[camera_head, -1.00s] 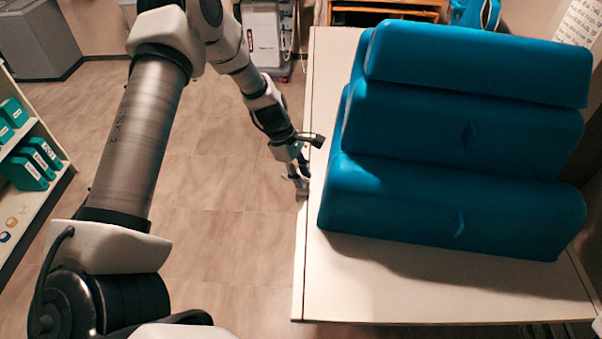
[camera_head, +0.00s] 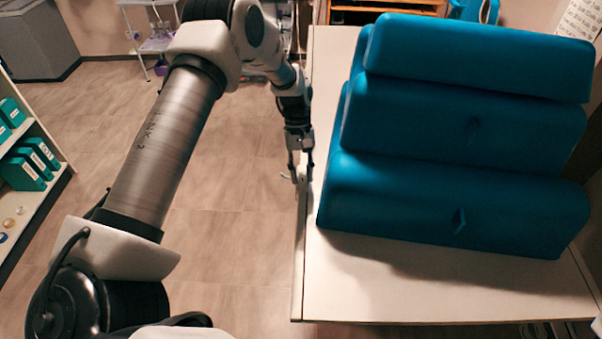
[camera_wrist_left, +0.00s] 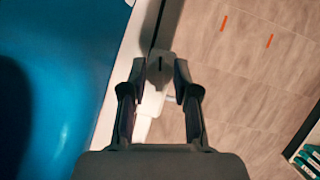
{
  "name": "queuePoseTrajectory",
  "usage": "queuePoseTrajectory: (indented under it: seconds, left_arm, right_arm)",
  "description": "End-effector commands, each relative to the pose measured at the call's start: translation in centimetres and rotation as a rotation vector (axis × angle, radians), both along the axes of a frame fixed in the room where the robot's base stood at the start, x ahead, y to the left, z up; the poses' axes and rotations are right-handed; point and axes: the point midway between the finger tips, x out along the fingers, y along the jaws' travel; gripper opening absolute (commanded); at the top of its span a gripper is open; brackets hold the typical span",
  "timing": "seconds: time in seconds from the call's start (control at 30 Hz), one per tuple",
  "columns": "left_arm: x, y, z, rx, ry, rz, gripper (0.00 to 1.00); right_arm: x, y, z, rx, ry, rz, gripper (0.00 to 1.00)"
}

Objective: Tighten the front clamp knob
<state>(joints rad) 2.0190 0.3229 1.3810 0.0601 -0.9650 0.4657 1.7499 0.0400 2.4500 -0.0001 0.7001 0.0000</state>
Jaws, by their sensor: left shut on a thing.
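The front clamp knob (camera_wrist_left: 155,70) is a small grey piece with a dark slot, at the table's left edge. In the left wrist view it sits between my fingertips. My left gripper (camera_head: 300,172) is shut on it, and the gripper also shows in the left wrist view (camera_wrist_left: 160,80). In the head view the knob is mostly hidden by the fingers, and a small light clamp part (camera_head: 302,187) shows just below them against the table edge. My right gripper is in neither view.
The pale table (camera_head: 370,290) carries a stack of blue padded blocks (camera_head: 450,200), close to the right of my left gripper. The floor (camera_head: 230,200) left of the table is clear. A shelf with teal boxes (camera_head: 22,175) stands at far left.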

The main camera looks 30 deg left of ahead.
Motion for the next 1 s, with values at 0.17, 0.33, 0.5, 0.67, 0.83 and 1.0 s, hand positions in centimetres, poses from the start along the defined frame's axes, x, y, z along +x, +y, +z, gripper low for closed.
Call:
queuePoseTrajectory:
  seconds: [0.17, 0.33, 0.5, 0.67, 0.83, 1.0]
  left_arm:
    - [-0.04, -0.04, -0.36, 0.002, 0.002, -0.118, 0.0]
    - [-0.06, -0.07, -0.34, 0.0, 0.003, -0.194, 0.0]
    - [-0.05, -0.08, -0.32, 0.001, 0.003, -0.233, 0.0]
    - [-0.04, -0.08, -0.3, 0.001, 0.002, -0.244, 0.0]
    - [-0.04, -0.08, -0.29, 0.001, 0.002, -0.244, 0.0]
    - [-0.04, -0.08, -0.28, 0.001, 0.002, -0.243, 0.44]
  right_arm:
    - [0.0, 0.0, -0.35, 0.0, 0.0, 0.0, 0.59]
    - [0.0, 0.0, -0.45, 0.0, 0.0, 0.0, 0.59]
    - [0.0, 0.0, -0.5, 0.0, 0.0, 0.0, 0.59]
    - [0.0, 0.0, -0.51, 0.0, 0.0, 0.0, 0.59]
    - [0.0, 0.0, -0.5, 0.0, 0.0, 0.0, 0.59]
    - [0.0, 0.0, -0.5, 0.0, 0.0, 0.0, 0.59]
